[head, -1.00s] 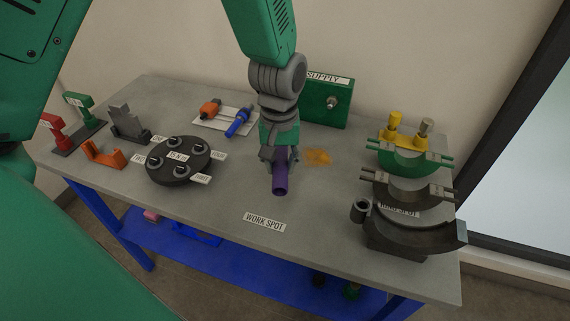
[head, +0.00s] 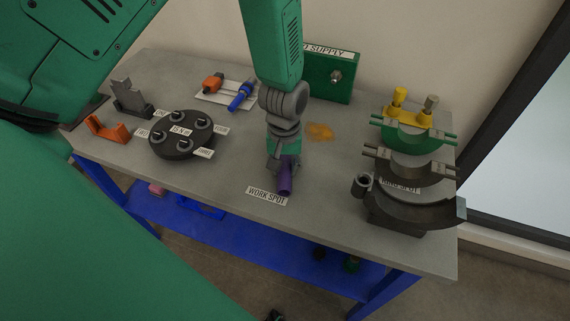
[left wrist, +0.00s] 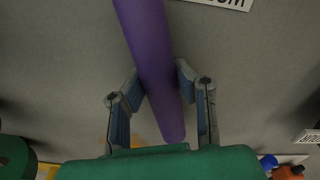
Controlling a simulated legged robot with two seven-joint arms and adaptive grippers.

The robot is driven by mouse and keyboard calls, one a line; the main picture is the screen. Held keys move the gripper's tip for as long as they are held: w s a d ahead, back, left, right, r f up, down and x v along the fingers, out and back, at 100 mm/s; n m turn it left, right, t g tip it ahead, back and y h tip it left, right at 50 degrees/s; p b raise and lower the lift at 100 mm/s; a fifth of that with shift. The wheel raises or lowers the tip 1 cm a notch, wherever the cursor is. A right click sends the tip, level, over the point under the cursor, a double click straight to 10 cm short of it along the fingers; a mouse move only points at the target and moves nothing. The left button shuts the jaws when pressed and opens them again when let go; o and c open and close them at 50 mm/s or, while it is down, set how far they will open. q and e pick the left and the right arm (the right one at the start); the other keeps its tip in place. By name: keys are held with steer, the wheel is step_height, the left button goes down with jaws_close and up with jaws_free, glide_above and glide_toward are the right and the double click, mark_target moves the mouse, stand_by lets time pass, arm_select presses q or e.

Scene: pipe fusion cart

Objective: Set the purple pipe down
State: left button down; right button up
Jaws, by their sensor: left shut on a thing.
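The purple pipe (head: 285,180) is in my left gripper (head: 281,163) in the head view, near the table's front edge, just behind the "WORK SPOT" label (head: 267,197). In the left wrist view the pipe (left wrist: 155,65) runs lengthwise between the two fingers of my left gripper (left wrist: 160,85), which is shut on it. The label's corner (left wrist: 225,3) shows at the top of that view. I cannot tell whether the pipe touches the tabletop. My right gripper is not in view.
A round black holder (head: 181,138) stands to the left on the grey table (head: 235,225). Dark curved clamps (head: 415,205) stand on the right. A green supply box (head: 330,78) is at the back, near an orange stain (head: 320,131). An orange bracket (head: 105,129) is at the far left.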

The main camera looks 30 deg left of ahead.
arm_select(q)
steer(key=shift+d, duration=0.2)
steer(key=shift+d+f, duration=0.1)
steer(key=shift+f, duration=0.2)
steer(key=c, duration=1.3)
jaws_free()
steer(key=shift+a, duration=0.2)
